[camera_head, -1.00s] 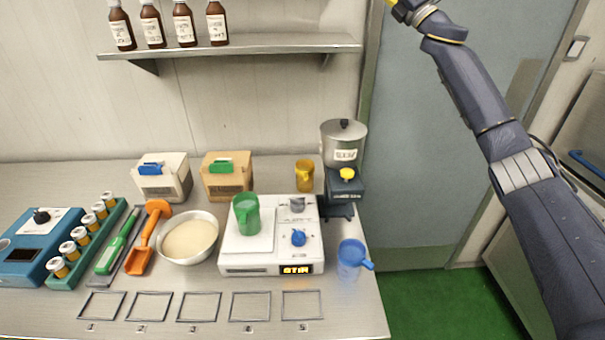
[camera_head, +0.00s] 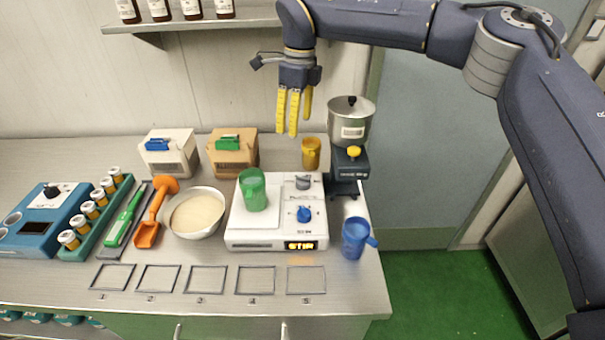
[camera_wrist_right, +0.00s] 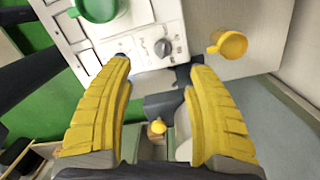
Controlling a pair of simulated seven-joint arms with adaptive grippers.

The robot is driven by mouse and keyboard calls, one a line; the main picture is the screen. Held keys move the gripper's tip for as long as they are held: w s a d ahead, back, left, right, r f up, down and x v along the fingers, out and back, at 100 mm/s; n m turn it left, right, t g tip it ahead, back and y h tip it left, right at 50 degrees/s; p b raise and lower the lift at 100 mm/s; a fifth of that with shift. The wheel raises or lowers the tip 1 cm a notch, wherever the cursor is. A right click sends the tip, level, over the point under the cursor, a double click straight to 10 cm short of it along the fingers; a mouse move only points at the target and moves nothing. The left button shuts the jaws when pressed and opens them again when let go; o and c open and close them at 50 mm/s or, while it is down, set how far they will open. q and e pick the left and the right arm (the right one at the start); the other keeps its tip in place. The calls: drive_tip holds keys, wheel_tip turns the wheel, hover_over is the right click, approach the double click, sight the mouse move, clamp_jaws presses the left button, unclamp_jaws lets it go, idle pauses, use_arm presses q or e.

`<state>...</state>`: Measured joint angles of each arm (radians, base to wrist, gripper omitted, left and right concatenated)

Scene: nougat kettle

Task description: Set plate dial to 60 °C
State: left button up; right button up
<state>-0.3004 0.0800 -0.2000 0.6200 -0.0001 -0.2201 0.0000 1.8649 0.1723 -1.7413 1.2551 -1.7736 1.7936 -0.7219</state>
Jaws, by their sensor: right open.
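The white stirring plate (camera_head: 240,233) stands on the bench with a green jug (camera_head: 252,190) on its top. Its front display (camera_head: 300,245) reads "STIR". It has a grey dial (camera_head: 303,182) at the back and a blue dial (camera_head: 304,214) nearer the front. In the right wrist view the grey dial (camera_wrist_right: 163,48) shows beyond the fingertips. My right gripper (camera_head: 293,132) is open and empty, fingers pointing down, in the air above and behind the plate. Its yellow fingers also show in the right wrist view (camera_wrist_right: 157,68). My left gripper is not in view.
A yellow jug (camera_head: 311,154) stands behind the plate. A dark stand with a yellow knob (camera_head: 354,152) and a metal pot (camera_head: 350,120) is at the right. A blue jug (camera_head: 354,239) stands near the right edge. A bowl (camera_head: 195,213) is left of the plate; a shelf (camera_head: 200,23) hangs above.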

drive_tip(key=d+h, duration=0.1)
approach(301, 177)
wheel_tip(301, 177, down, 10)
drive_tip(key=shift+w+f, duration=0.1)
idle(0.6)
drive_tip(key=shift+c, duration=0.3)
clamp_jaws()
idle(0.4)
